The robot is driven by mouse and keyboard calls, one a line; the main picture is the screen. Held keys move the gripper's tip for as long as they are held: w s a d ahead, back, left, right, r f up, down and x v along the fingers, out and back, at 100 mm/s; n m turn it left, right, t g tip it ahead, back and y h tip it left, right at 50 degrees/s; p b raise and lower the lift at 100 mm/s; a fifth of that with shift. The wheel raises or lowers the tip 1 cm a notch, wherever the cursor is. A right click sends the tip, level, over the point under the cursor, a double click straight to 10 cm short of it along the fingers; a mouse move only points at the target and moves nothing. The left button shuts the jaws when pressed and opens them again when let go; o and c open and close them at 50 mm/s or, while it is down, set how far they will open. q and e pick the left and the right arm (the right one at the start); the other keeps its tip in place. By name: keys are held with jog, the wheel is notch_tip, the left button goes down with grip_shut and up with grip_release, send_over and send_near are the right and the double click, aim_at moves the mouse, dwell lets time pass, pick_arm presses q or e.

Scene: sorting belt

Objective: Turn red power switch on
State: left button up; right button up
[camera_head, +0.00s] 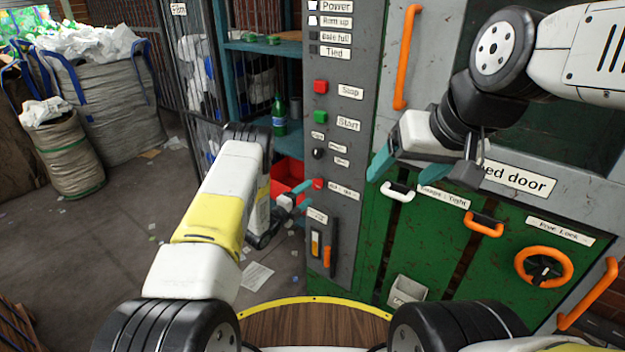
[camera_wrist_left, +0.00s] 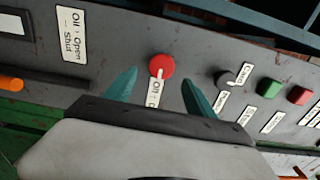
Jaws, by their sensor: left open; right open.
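The red power switch (camera_head: 318,184) is a round knob on the grey control panel (camera_head: 345,120), beside an off/on label. In the left wrist view the red knob (camera_wrist_left: 161,67) shows a small white mark on the side toward its label. My left gripper (camera_wrist_left: 159,92) is open, its teal fingertips on either side of the knob's line, with nothing between them. In the head view my left gripper (camera_head: 298,202) is just left of the knob; whether it touches cannot be told. My right gripper (camera_head: 422,168) is open and empty in front of the green door.
A black selector (camera_head: 317,153), green start button (camera_head: 320,117) and red stop button (camera_head: 320,86) are above the switch. An orange lever (camera_head: 331,258) is below. The green door (camera_head: 440,250) has handles and an orange wheel (camera_head: 543,266). A red bin (camera_head: 287,176) stands behind my left arm.

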pick_arm(q)
jog(key=shift+v, duration=1.55)
jog(key=w+a+r+n+y, duration=0.3)
jog(key=w+r+n, duration=0.15)
jog(key=r, duration=0.45)
jog(key=s+a+r+n+g+y, duration=0.1)
jog(key=s+a+r+n+y, duration=0.15)
jog(key=r, duration=0.45)
jog(key=s+a+r+n+y, duration=0.1)
jog(key=a+r+n, duration=0.25)
jog(key=r, duration=0.25)
jog(key=s+a+r+n+g+y, duration=0.1)
jog(key=a+r+n+y, duration=0.15)
jog(key=r, duration=0.45)
jog(key=s+r+n+g, duration=0.1)
jog(key=s+r+n, duration=0.3)
jog(key=s, duration=0.5)
jog(key=s+r+n+g, duration=0.25)
jog(key=s+r, duration=0.25)
jog(key=s, duration=0.5)
jog(key=s+d+n+g, duration=0.2)
jog(key=s+n, duration=0.3)
jog(key=s, duration=1.6)
jog(key=shift+f+g+h, duration=0.3)
jog(key=shift+g, duration=0.15)
